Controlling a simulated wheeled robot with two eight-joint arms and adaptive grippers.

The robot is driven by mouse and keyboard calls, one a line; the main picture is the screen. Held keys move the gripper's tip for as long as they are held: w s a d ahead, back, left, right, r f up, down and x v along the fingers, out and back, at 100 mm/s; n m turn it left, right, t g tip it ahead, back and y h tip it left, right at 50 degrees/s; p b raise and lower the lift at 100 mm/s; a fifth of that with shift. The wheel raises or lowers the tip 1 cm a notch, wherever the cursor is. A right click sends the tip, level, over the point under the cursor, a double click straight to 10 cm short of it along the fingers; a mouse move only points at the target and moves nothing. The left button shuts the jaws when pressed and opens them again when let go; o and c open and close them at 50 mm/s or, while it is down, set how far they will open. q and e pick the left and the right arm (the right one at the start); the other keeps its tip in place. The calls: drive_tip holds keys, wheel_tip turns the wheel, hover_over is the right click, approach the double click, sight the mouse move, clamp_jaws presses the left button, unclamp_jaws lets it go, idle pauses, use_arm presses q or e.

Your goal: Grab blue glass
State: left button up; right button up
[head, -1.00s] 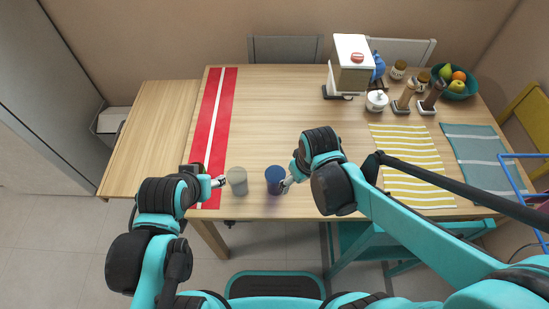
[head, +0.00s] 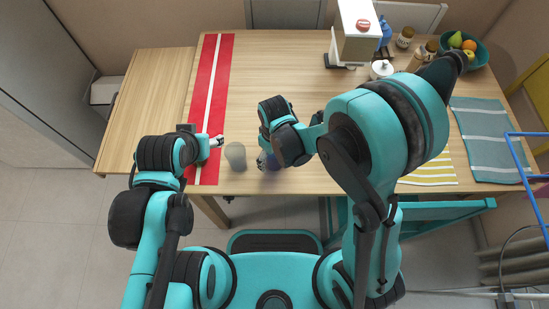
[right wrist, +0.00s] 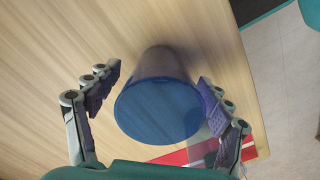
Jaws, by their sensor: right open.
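The blue glass (right wrist: 158,108) stands on the table between the spread fingers of my right gripper (right wrist: 158,84) in the right wrist view. Neither finger clearly touches it. In the head view the blue glass (head: 271,163) is mostly hidden by my right gripper (head: 264,160). A grey glass (head: 235,156) stands just left of it. Its translucent side seems to show behind one finger in the right wrist view. My left gripper (head: 216,141) is over the red runner, left of the grey glass; its fingers are too small to read.
The red runner (head: 208,95) with a white stripe lies at the left. A dispenser (head: 356,35), a white pot (head: 381,69), jars and a fruit bowl (head: 477,58) stand at the back right. A teal mat (head: 485,140) lies at the right. The table's middle is clear.

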drive_tip(key=shift+f, duration=0.75)
drive_tip(key=shift+r, duration=0.1)
drive_tip(key=c, duration=1.4)
drive_tip(key=shift+r, duration=0.1)
drive_tip(key=shift+c, duration=0.2)
